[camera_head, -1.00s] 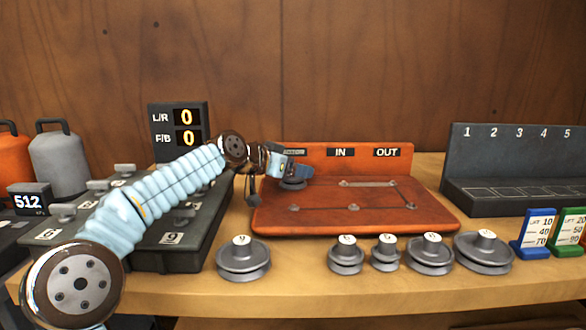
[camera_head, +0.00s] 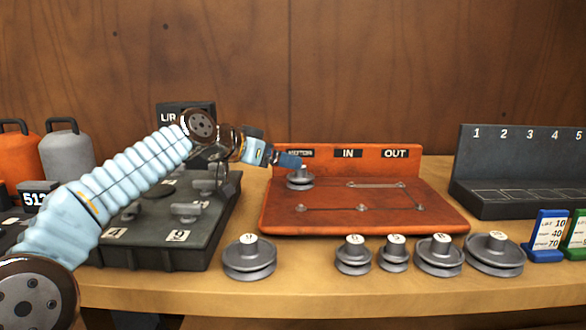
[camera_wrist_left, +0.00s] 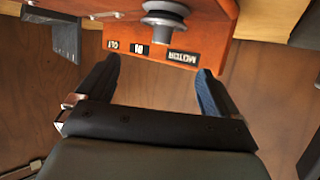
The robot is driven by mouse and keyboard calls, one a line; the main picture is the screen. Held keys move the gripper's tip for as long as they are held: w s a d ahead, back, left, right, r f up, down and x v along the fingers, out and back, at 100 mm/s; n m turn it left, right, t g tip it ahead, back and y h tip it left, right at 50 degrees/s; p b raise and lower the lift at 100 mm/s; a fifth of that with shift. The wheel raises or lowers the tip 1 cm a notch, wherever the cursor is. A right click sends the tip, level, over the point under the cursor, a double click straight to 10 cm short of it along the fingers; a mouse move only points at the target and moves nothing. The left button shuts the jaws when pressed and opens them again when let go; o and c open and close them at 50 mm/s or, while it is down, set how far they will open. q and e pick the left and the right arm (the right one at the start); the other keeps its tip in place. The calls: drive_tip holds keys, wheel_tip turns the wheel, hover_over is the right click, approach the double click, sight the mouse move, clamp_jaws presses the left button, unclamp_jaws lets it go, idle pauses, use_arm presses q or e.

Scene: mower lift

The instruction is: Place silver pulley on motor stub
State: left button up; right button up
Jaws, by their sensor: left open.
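A silver pulley (camera_head: 300,179) sits at the MOTOR position, at the back left of the red-brown board (camera_head: 340,222). It stands upright, and the stub under it is hidden. In the left wrist view the pulley (camera_wrist_left: 163,14) is at the top centre, beyond the fingertips. My left gripper (camera_head: 290,160) is just above and behind the pulley in the head view. In the left wrist view it (camera_wrist_left: 158,72) is open and empty, with its fingers wide apart. My right gripper is not in view.
Several grey pulleys, one the left pulley (camera_head: 249,258), stand along the table's front edge. A dark panel with grey handles (camera_head: 160,220) is at left. A numbered dark rack (camera_head: 510,190) and blue and green cards (camera_head: 545,236) are at right. A wooden wall stands behind.

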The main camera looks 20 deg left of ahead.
use_arm(q)
drive_tip(key=shift+v, duration=1.75)
